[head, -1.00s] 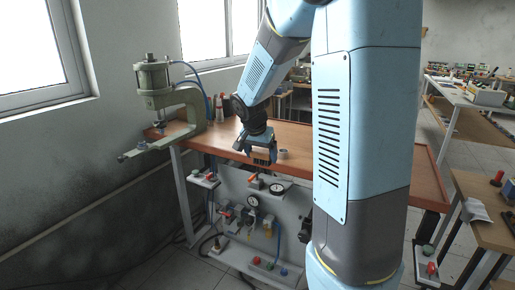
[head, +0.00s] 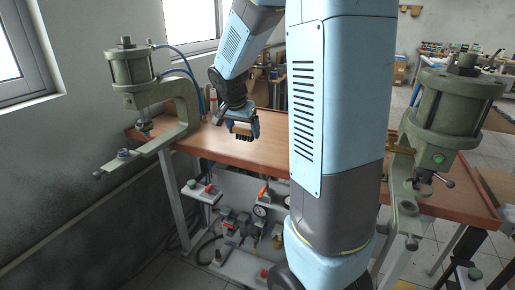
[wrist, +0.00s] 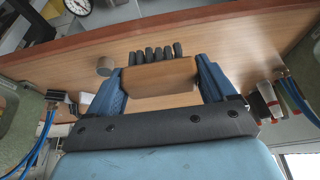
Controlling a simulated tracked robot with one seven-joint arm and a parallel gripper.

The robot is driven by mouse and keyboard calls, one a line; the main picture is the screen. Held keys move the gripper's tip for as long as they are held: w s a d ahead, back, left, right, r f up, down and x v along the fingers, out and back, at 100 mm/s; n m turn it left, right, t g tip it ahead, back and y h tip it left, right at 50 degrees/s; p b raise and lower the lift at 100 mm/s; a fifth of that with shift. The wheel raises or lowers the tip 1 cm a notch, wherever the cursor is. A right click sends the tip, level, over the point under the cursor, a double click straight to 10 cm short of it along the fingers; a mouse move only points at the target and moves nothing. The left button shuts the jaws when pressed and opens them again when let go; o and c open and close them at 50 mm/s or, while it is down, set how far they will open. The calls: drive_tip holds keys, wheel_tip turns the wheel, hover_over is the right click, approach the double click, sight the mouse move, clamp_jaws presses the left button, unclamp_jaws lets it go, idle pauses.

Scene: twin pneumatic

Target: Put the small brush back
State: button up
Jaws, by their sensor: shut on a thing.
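The small brush has a wooden block with a row of thick dark bristles. In the wrist view the brush (wrist: 160,76) sits between the two blue fingers of my gripper (wrist: 160,82), which is shut on the block. Its bristles point away from the palm. In the head view my gripper (head: 242,128) hangs over the left part of the wooden bench (head: 210,141), with the brush (head: 243,137) under it and its bristles downward. The brush looks clear of the bench top, though the exact gap is hard to judge.
A green press (head: 140,75) stands at the bench's left end and another press (head: 445,105) at the right. A small grey cylinder (wrist: 105,66) is near the brush in the wrist view. Bottles (head: 213,98) stand behind the gripper. Gauges and valves hang below the front edge.

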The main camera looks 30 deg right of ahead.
drive_tip(key=w+d+f, duration=0.2)
drive_tip(key=d+f, duration=0.1)
drive_tip(key=w+d+f, duration=0.3)
drive_tip(key=d, duration=0.1)
drive_tip(key=w+d+f, duration=0.2)
drive_tip(key=d+f, duration=0.1)
drive_tip(key=shift+w+d, duration=0.3)
drive_tip(key=shift+w, duration=0.1)
drive_tip(key=shift+w+d+f, duration=0.15)
drive_tip(key=shift+d+f, duration=0.1)
drive_tip(key=shift+f, duration=0.25)
wheel_tip(320, 180, down, 3)
drive_tip(key=shift+r, duration=0.1)
drive_tip(key=o, duration=1)
